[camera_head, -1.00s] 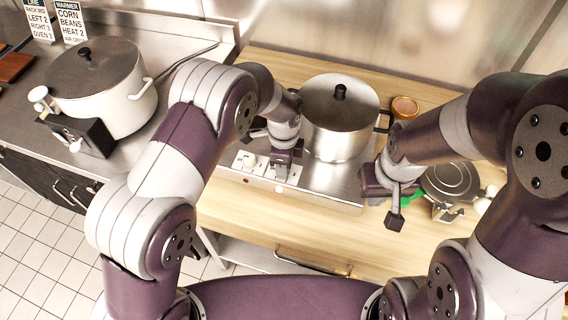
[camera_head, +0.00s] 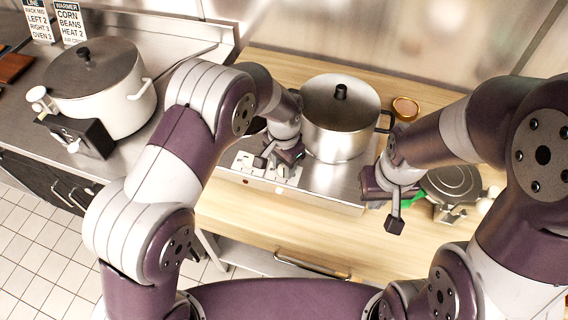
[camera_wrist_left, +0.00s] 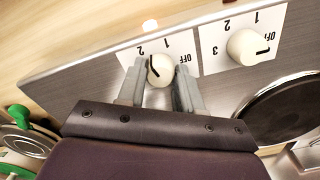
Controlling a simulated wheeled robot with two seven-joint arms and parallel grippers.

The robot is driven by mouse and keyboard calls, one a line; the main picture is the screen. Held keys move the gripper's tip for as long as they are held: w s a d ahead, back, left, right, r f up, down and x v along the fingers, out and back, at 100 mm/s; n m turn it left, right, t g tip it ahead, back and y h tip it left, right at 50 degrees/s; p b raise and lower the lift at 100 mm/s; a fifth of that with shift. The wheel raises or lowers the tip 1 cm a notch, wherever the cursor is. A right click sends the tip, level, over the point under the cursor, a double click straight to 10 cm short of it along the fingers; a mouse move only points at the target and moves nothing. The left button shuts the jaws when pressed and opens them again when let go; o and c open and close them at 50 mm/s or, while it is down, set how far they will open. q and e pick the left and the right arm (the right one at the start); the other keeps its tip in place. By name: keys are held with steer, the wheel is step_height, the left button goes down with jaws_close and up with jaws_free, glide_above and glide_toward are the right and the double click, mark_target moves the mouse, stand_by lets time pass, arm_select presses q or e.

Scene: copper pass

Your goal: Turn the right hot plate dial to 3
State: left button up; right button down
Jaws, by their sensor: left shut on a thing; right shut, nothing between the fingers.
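The hot plate (camera_head: 325,185) has two cream dials on its front panel. My left gripper (camera_head: 284,168) is shut on the right dial (camera_wrist_left: 160,70), which sits between its fingers (camera_wrist_left: 160,88) in the left wrist view. The dial's dark mark points to the upper left there, near the 2; labels 1 and OFF show, and the 3 is not visible. The left dial (camera_wrist_left: 248,47) stands free, its mark near OFF. My right gripper (camera_head: 394,222) is shut and empty, to the right of the hot plate.
A steel pot (camera_head: 338,125) with a lid stands on the hot plate's right side. A dark burner (camera_wrist_left: 285,110) shows in the left wrist view. A waffle-iron-like appliance (camera_head: 453,185) is at right, and a white pot (camera_head: 100,90) at left.

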arm_select(q)
steer(key=n, duration=1)
steer(key=shift+n+b, duration=0.3)
steer(key=shift+n, duration=1.9)
steer(key=o, duration=1)
steer(key=shift+o, duration=0.2)
step_height(320, 180, up, 9)
steer(key=shift+f+b, duration=0.2)
steer(key=shift+b, duration=0.7)
step_height(320, 180, up, 4)
steer(key=shift+r+p, duration=0.1)
steer(key=shift+p, duration=1.15)
